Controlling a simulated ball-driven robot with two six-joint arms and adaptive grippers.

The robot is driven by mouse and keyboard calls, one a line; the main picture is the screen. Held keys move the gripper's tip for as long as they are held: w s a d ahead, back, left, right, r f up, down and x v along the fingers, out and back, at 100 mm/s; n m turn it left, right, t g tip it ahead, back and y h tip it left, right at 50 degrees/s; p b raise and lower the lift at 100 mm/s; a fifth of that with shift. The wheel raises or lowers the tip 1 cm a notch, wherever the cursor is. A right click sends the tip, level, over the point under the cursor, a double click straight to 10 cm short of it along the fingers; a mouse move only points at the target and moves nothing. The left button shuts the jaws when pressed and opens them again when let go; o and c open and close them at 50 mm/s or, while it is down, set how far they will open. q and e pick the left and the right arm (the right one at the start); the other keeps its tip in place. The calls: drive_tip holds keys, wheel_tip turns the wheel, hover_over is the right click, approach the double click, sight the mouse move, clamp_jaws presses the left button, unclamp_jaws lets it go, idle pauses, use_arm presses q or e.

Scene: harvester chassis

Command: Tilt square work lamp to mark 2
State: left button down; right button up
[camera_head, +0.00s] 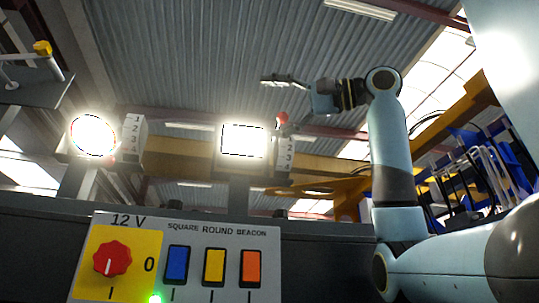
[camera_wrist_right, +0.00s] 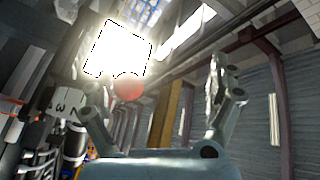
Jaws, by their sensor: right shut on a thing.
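The square work lamp (camera_head: 243,142) is lit and glaring on its post, above the switch panel. A plate with marks (camera_head: 287,158) stands at its right side; its top number is hard to read, and I cannot tell which mark the lamp is at. A red ball knob (camera_head: 282,118) stands at the lamp's upper right. My right gripper (camera_head: 268,80) shows above the knob in the head view. In the wrist view the knob (camera_wrist_right: 128,88) lies between the spread fingers, nearer the left one, with the bright lamp (camera_wrist_right: 118,48) behind. My left gripper is out of view.
A lit round lamp (camera_head: 93,135) with its own numbered plate (camera_head: 131,138) stands at left. The switch panel (camera_head: 210,262) has a red knob (camera_head: 112,259) and blue, yellow and orange switches. A yellow-tipped bar (camera_head: 48,58) is at upper left. Blue racks (camera_head: 490,165) stand right.

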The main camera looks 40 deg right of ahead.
drive_tip(key=shift+o, duration=0.3)
drive_tip(key=shift+s+d+r, duration=0.35)
drive_tip(key=shift+d+r, duration=0.1)
drive_tip(key=shift+r, duration=0.25)
drive_tip(key=s+d, duration=0.3)
drive_tip(key=s, duration=0.1)
drive_tip(key=shift+d+r, duration=0.15)
drive_tip(key=shift+r, duration=0.15)
drive_tip(key=c, duration=0.4)
drive_tip(key=shift+s+d+r+p, duration=0.1)
drive_tip(key=shift+s+d+r, duration=0.3)
drive_tip(key=shift+s, duration=0.5)
drive_tip(key=shift+s+d+r+p, duration=0.15)
drive_tip(key=shift+s+d+r, duration=0.15)
drive_tip(key=shift+s, duration=0.6)
drive_tip(key=shift+s+d+r+p, duration=0.1)
drive_tip(key=shift+s+d+r, duration=0.3)
drive_tip(key=shift+s, duration=0.5)
drive_tip(key=shift+f, duration=0.1)
drive_tip(key=shift+c, duration=0.4)
